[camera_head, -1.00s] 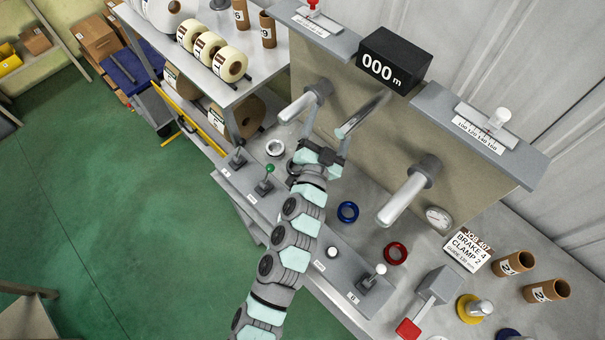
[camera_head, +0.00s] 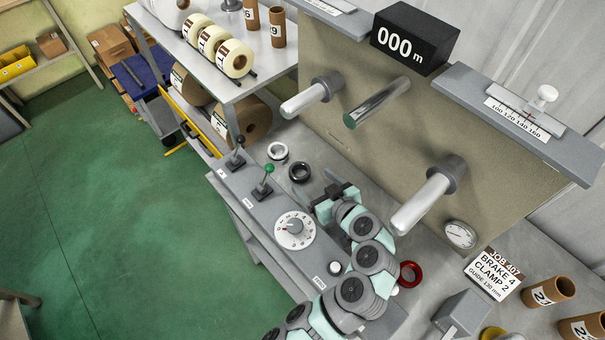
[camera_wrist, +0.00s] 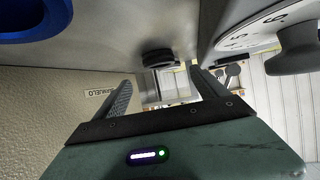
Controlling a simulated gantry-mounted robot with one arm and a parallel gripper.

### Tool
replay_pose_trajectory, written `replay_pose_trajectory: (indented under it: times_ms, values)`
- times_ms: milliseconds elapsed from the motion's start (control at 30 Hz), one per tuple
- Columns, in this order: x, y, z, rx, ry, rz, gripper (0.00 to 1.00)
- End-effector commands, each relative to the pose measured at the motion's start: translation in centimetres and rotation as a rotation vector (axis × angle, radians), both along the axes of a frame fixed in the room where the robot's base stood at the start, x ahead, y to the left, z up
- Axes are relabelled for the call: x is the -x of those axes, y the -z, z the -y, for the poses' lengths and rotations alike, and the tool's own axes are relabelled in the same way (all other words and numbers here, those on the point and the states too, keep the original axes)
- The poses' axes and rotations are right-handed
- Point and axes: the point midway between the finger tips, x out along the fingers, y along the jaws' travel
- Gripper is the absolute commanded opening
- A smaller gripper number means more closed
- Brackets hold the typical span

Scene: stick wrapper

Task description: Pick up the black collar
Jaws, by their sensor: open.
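The black collar (camera_head: 299,172) lies flat on the grey bench, in front of the left spindle. My gripper (camera_head: 328,187) is low over the bench, just right of the collar and apart from it. In the wrist view, the jaws (camera_wrist: 160,82) are open with nothing between them. The black collar (camera_wrist: 158,58) shows there beyond the fingertips, roughly in line with the gap.
A white collar (camera_head: 278,152) lies beyond the black one; a red collar (camera_head: 410,273) lies right of my arm. A blue collar (camera_wrist: 30,15) is close in the wrist view. The dial panel (camera_head: 295,229) and spindles (camera_head: 312,96) flank the space.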

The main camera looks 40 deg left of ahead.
Motion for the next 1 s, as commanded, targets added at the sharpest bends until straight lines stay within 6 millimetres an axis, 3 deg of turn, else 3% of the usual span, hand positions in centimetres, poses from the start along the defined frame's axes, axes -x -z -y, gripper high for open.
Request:
replay_pose_trajectory:
  times_ms: [133,367,700,933,1000]
  values:
    - [-0.5,1.0,-2.2,0.0,-0.003,-0.003,0.83]
    - [-1.1,1.9,-3.8,0.0,0.002,-0.002,0.83]
    - [-2.2,3.9,-7.8,0.0,0.003,-0.002,0.83]
    - [-2.3,4.0,-7.9,0.0,0.006,-0.001,0.83]
    - [-2.3,4.0,-7.9,0.0,0.006,-0.001,0.78]
